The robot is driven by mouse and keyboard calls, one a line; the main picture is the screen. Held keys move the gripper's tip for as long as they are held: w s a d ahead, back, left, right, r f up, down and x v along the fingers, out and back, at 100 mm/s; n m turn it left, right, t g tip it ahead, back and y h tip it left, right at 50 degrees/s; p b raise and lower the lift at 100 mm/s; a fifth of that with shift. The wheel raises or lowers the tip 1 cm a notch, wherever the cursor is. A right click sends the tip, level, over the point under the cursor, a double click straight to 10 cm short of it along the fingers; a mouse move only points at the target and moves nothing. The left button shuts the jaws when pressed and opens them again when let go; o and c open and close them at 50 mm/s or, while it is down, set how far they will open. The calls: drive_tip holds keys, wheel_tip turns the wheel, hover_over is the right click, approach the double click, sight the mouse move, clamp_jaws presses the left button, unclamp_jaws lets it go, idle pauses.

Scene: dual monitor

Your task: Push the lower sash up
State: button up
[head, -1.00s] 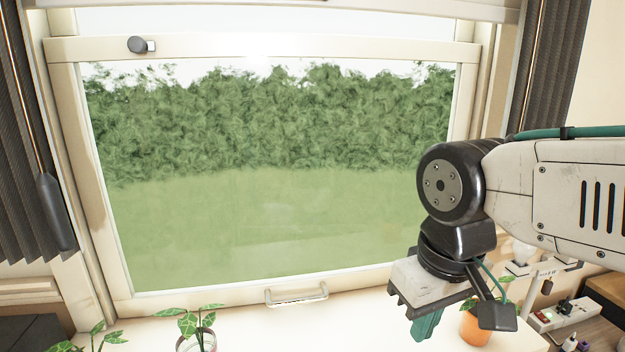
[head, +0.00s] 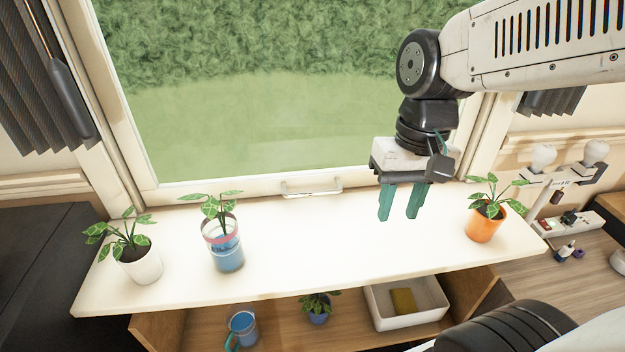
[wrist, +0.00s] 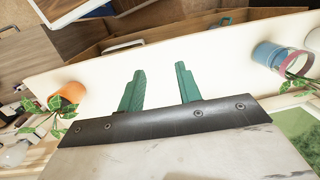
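The lower sash (head: 245,185) of the window fills the upper middle of the head view, with hedge and grass behind its glass. Its bottom rail appears down against the white sill (head: 330,240). A pale handle (head: 311,188) sits on the bottom rail. My gripper (head: 399,217) hangs over the sill to the right of the handle, its green fingers pointing down, open with nothing between them. The wrist view also shows both fingers (wrist: 160,88) apart over the bare sill. The sash's top rail is out of the current head view.
On the sill stand a white potted plant (head: 142,264), a blue jar with a plant (head: 228,255) and an orange potted plant (head: 484,226). The sill's middle is clear. A shelf below holds a blue mug (head: 242,326) and a white tray (head: 385,322).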

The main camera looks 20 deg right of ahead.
drive_tip(key=w+a+f+m+t+y, duration=0.1)
drive_tip(key=w+a+f+m+y, duration=0.1)
drive_tip(key=w+f+m, duration=0.35)
drive_tip(key=w+a+f+m+y, duration=0.1)
drive_tip(key=w+a+f+m, duration=0.1)
drive_tip(key=w+m, duration=0.65)
drive_tip(key=m+t, duration=0.2)
drive_tip(key=m, duration=0.2)
approach(308, 192)
drive_tip(key=x, duration=0.7)
drive_tip(key=shift+a+f, duration=0.1)
drive_tip(key=shift+f, duration=0.3)
clamp_jaws()
